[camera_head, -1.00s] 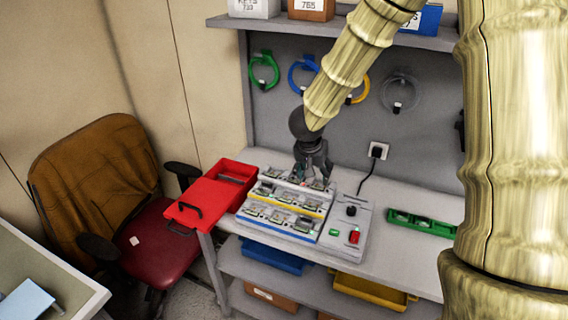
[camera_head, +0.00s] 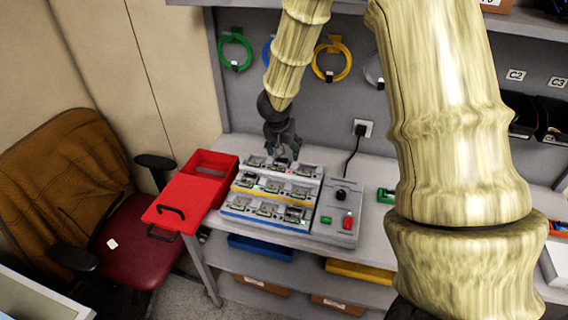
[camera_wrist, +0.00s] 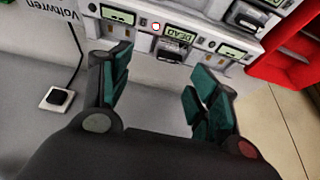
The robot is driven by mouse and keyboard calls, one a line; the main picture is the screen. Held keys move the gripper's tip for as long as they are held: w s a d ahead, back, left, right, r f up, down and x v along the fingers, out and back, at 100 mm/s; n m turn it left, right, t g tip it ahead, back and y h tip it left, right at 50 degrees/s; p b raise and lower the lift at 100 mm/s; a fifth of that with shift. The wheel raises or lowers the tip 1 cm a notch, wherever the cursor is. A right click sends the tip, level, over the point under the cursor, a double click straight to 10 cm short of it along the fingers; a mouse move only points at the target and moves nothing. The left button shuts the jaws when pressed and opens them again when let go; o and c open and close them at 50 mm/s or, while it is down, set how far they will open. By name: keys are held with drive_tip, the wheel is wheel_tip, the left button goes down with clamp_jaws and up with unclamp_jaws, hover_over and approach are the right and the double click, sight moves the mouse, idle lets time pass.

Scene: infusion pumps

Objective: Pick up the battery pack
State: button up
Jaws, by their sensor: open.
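A stepped charging rack (camera_head: 228,212) stands on the workbench, with small packs in bays on three tiers edged in different colours. My gripper (camera_head: 283,156) is just above its back tier, pointing down. In the wrist view my gripper (camera_wrist: 156,70) is open, with its dark green finger pads apart and nothing between them. Just beyond the fingertips is a dark battery pack (camera_wrist: 170,50) in a bay under a display reading "DEAD" (camera_wrist: 178,34). Another dark pack (camera_wrist: 244,19) sits in a bay to its right. I cannot tell which pack is the task's.
A red open bin (camera_head: 212,163) with a handled red lid stands left of the rack. A grey control box (camera_head: 338,212) with a knob and red and green buttons adjoins the rack's right side. Cable rings (camera_head: 331,62) hang on the back panel. A chair (camera_head: 130,235) stands at left.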

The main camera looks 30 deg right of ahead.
sight(282, 158)
drive_tip(key=w+f, duration=0.3)
drive_tip(key=shift+w+d+f, duration=0.1)
drive_tip(key=shift+w+f, duration=0.05)
drive_tip(key=shift+f, duration=0.1)
drive_tip(key=shift+s+d+f, duration=0.25)
drive_tip(key=shift+s+f, duration=0.3)
drive_tip(key=shift+f, duration=0.1)
drive_tip(key=shift+w+d+f, duration=0.1)
drive_tip(key=shift+d+f, duration=0.05)
drive_tip(key=shift+f, duration=0.15)
drive_tip(key=shift+w+d+f, duration=0.15)
drive_tip(key=shift+w+f, duration=0.4)
drive_tip(key=shift+f, duration=0.05)
drive_tip(key=shift+s+r, duration=0.25)
drive_tip(key=shift+s, duration=0.1)
drive_tip(key=shift+c, duration=0.6)
drive_tip(key=shift+w+f, duration=0.1)
drive_tip(key=c, duration=0.8)
drive_tip(key=shift+r+p, duration=0.3)
drive_tip(key=shift+r, duration=1.5)
drive_tip(key=s+a+b, duration=0.2)
drive_tip(key=s+b, duration=0.1)
drive_tip(key=s, duration=0.4)
drive_tip(key=s+a+r+b, duration=0.1)
drive_tip(key=s+a+b, duration=0.1)
drive_tip(key=s, duration=0.6)
drive_tip(key=shift+a+r+b, duration=0.2)
drive_tip(key=shift+a+b, duration=0.2)
drive_tip(key=shift+a, duration=0.3)
